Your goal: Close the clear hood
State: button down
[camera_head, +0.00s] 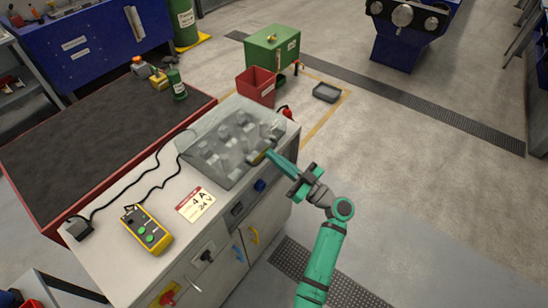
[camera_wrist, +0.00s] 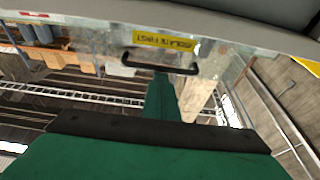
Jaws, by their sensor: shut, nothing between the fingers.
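The clear hood (camera_head: 218,150) sits on the white and grey cabinet top, with several grey rounded shapes showing blurred through it. Its lower right edge carries a yellow label (camera_head: 259,157). In the wrist view the hood's clear panel (camera_wrist: 112,42) spans the top, with the yellow label (camera_wrist: 166,41) upside down and a dark handle (camera_wrist: 160,66) beside it. My gripper (camera_head: 270,155) reaches in from the right with its fingers shut and empty at the labelled edge. In the wrist view the green fingers (camera_wrist: 160,88) end close to the handle; contact cannot be told. How far the hood is raised is unclear.
A yellow pendant (camera_head: 148,230) with a black cable lies left of a 24 V sign (camera_head: 195,204) on the cabinet top. A dark red-edged table (camera_head: 95,140) adjoins behind. A red bin (camera_head: 256,86) and green box (camera_head: 273,47) stand beyond.

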jog(key=r+v, duration=0.1)
jog(key=v, duration=0.8)
jog(key=shift+s+d+r, duration=0.2)
jog(key=shift+s+d, duration=0.05)
jog(key=shift+s, duration=0.15)
